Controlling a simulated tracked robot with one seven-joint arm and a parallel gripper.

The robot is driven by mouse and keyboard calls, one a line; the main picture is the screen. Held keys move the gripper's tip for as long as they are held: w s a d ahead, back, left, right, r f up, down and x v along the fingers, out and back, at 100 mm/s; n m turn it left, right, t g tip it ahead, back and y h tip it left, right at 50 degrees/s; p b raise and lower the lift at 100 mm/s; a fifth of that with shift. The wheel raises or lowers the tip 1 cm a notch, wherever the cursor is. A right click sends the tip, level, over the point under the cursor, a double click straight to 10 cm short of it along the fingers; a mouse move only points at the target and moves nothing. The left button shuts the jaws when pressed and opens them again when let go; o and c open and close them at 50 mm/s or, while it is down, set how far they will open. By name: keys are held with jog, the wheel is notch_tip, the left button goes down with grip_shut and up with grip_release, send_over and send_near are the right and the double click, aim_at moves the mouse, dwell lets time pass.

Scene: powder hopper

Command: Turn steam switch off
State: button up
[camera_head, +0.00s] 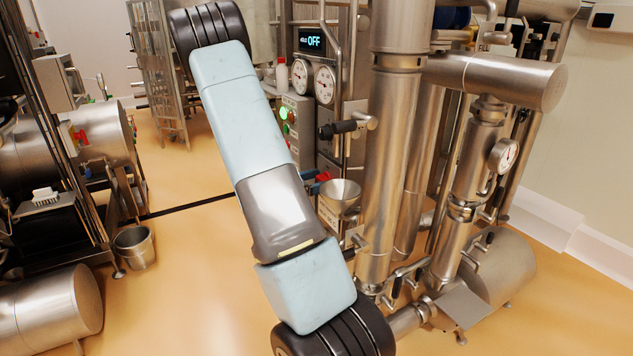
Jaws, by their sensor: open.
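No part is clearly marked as the steam switch. A control panel (289,117) with lit green buttons and a red one stands just right of my arm, which covers part of its left side. Above it, a small display (312,40) reads "OFF". Two round gauges (325,84) sit below the display. A black-handled valve (338,129) sticks out right of the panel. A small red part (323,176) lies lower down, close to my arm. My arm crosses the middle of the view; my gripper does not show.
A steel funnel (340,194) and a thick vertical pipe (388,165) stand right of my arm. A horizontal tank (497,268) is at lower right. A steel bucket (134,247) stands on the left floor. Orange floor (190,270) between is clear.

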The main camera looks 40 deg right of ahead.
jog(key=shift+c, duration=0.3)
jog(key=c, duration=0.9)
jog(key=shift+a, duration=0.15)
jog(key=shift+c, duration=0.4)
